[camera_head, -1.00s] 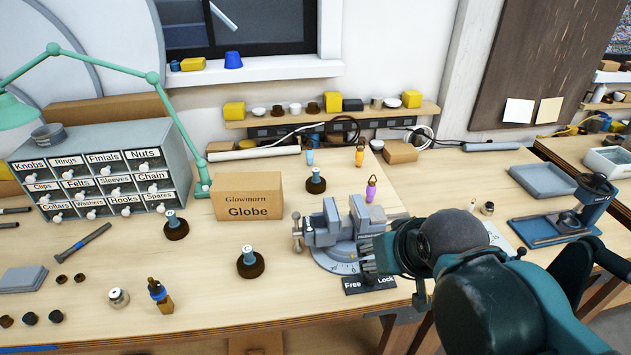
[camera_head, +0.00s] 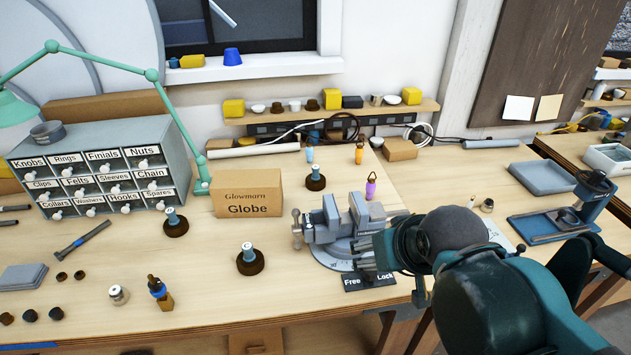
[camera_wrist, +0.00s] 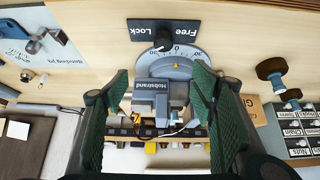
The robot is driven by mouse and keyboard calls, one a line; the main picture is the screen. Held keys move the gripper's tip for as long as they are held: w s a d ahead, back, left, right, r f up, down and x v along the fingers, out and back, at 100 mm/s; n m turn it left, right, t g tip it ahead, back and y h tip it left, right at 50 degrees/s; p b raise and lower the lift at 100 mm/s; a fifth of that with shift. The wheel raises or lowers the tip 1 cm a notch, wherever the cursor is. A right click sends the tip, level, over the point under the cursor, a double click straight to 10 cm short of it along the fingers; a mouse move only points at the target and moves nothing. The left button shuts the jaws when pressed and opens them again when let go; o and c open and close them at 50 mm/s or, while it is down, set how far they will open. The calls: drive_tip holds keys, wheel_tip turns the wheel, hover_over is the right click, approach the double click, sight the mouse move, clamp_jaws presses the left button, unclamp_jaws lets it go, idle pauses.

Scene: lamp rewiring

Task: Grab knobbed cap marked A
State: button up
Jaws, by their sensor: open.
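I cannot make out a letter A on any part. Small knobbed metal pieces that could be caps are one at the front left (camera_head: 119,294) and one right of the vise (camera_head: 487,205). Several dark round bases with pale blue tops stand on the bench, one in front of the box (camera_head: 250,262) and one to its left (camera_head: 175,226). My gripper (camera_head: 374,252) is beside the grey vise (camera_head: 335,222). In the wrist view my gripper (camera_wrist: 161,72) has its green fingers wide apart and empty, with the vise (camera_wrist: 160,110) showing between them.
The Globe box (camera_head: 247,194) stands left of the vise, and the labelled drawer cabinet (camera_head: 100,170) is farther left. The Free/Lock plate (camera_head: 368,282) lies before the vise. A blue press (camera_head: 565,220) and a tray (camera_head: 542,179) are at right.

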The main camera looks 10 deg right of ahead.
sight(313, 169)
drive_tip(key=shift+r, duration=0.1)
